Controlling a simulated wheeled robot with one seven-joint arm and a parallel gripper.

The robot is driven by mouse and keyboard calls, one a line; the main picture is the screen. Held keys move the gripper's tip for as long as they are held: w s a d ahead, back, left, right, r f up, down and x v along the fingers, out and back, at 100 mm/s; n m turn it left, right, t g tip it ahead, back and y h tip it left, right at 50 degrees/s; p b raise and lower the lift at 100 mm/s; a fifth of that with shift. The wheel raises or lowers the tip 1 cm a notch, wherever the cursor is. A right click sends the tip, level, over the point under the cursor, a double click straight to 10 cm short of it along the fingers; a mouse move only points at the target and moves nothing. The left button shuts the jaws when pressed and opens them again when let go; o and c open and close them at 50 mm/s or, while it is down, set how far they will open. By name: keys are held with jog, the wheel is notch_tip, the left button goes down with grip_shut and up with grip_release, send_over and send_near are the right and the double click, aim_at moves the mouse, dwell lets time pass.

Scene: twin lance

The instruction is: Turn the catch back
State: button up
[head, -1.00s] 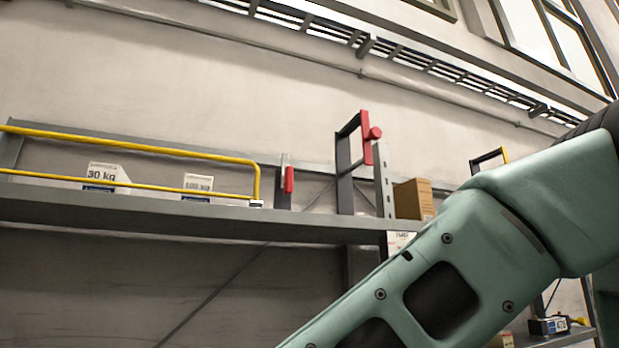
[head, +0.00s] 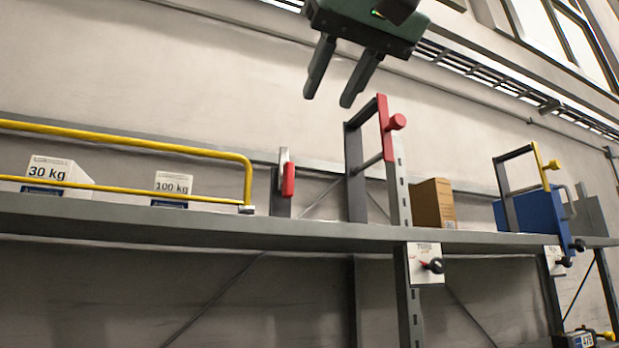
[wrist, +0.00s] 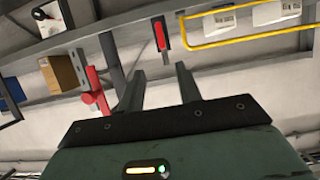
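A short red catch (head: 288,180) sits upright on a grey post on the shelf, beside the end of a yellow rail (head: 248,185). To its right a grey frame carries a red upright bar with a round red knob (head: 397,122). I cannot tell which red part is the task's catch. My gripper (head: 329,98) is open and empty, fingers pointing down, above and left of the frame in the head view. In the wrist view, seen upside down, my gripper (wrist: 160,72) has the short red catch (wrist: 160,36) beyond its fingertips and the red bar (wrist: 93,85) to the left.
The grey shelf (head: 200,225) bears white boxes marked 30 kg (head: 60,172) and 100 kg (head: 173,186) behind the yellow rail. A cardboard box (head: 434,204) stands right of the frame. A white plate with a black knob (head: 433,266) hangs below. A blue case (head: 535,210) is farther right.

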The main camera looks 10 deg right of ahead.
aim_at(291, 173)
jog(key=p+x, duration=0.4)
jog(key=x, duration=1.3)
jog(key=shift+s+a+f, duration=0.1)
grip_shut()
